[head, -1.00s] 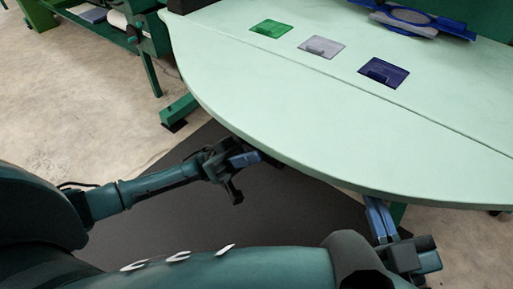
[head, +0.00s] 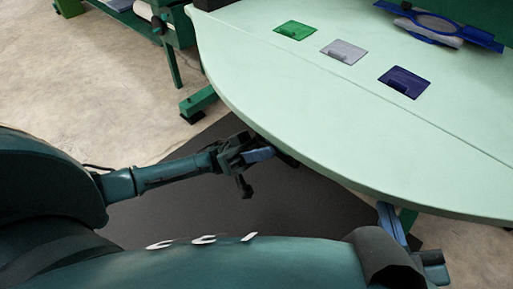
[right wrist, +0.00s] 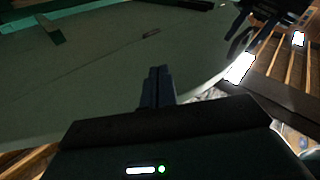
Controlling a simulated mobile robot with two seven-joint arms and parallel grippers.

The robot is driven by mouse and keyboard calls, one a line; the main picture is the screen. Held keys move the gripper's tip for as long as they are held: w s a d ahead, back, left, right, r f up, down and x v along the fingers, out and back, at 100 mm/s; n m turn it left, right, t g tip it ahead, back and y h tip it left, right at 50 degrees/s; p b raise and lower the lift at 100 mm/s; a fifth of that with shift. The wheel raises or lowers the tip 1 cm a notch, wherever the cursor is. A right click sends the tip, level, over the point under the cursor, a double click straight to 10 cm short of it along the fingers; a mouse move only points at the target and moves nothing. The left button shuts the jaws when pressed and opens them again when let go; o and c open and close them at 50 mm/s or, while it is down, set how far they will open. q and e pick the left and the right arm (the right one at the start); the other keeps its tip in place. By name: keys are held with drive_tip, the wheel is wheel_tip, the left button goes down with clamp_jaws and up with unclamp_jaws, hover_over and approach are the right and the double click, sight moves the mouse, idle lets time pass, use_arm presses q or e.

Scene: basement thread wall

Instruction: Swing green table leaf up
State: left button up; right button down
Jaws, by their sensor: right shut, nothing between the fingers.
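The green table leaf (head: 300,130) is the pale green rounded front part of the tabletop in the head view. It looks about level with the top behind the thin straight seam. Its underside (right wrist: 90,85) fills much of the right wrist view. My left gripper (head: 272,154) is at the leaf's curved left edge, with its tips partly hidden under it. I cannot tell whether it is open or touching. My right gripper (head: 386,212) is under the front edge at the right, its tips hidden by the leaf. In the right wrist view its fingers (right wrist: 157,84) are shut and empty, pointing toward the underside.
Green (head: 295,30), grey (head: 344,51) and dark blue (head: 404,82) square plates sit behind the seam. A blue-framed object (head: 438,27) is at the back right. A green stand foot (head: 198,104) is on the floor at left. A dark mat (head: 190,195) covers the floor below.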

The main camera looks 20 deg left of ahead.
use_arm(q)
drive_tip(key=b+v, duration=0.2)
drive_tip(key=v, duration=1)
drive_tip(key=shift+a, duration=0.2)
use_arm(e)
drive_tip(key=shift+a+y, duration=0.3)
drive_tip(key=shift+a, duration=0.05)
drive_tip(key=shift+w, duration=0.1)
